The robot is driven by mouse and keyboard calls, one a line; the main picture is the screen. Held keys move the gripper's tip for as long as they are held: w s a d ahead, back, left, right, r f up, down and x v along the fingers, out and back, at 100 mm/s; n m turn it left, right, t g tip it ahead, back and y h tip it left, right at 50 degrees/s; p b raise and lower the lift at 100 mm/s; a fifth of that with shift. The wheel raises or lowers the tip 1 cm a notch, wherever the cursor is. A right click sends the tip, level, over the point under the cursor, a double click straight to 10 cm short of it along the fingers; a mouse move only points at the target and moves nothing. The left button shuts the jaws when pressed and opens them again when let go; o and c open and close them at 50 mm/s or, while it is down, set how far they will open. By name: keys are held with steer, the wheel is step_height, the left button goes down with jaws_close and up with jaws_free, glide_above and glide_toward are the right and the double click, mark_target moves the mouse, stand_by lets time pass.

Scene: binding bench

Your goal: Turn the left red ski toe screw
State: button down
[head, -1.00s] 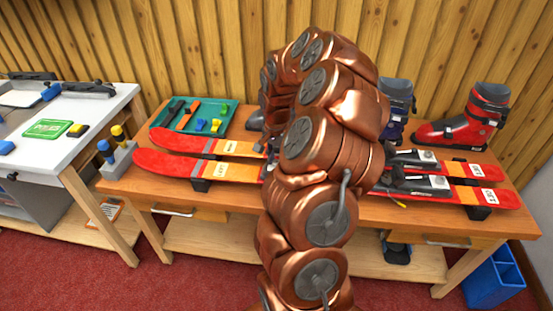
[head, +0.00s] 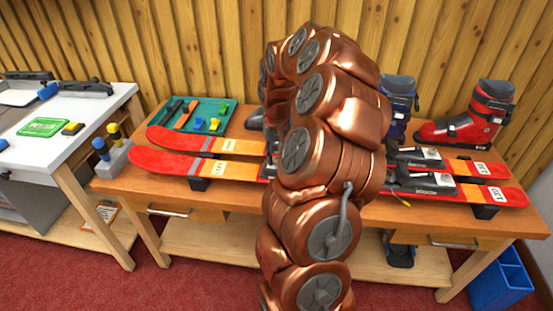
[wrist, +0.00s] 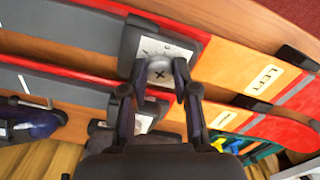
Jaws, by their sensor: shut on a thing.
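The left red ski lies along the front of the bench, with its LEFT label (wrist: 264,80) in the wrist view; it also shows in the head view (head: 165,161). Its dark toe piece (wrist: 128,52) carries a pale plate with a round grey screw (wrist: 159,70) marked with a cross. My gripper (wrist: 158,78) is shut on this screw, one finger on each side. In the head view my copper arm hides the gripper and the toe piece.
A second red ski (head: 172,138) lies parallel behind. A green tray (head: 231,112) of tools, a red boot (head: 470,130) and a blue boot stand at the back. A screwdriver holder (head: 116,160) stands at the bench's left end. A blue bin (head: 497,287) is on the floor at right.

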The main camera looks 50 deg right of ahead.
mark_target(277, 159)
steer(key=shift+n, duration=1.7)
steer(key=c, duration=0.9)
jaws_free()
step_height(277, 159, up, 12)
steer(key=shift+r, duration=0.1)
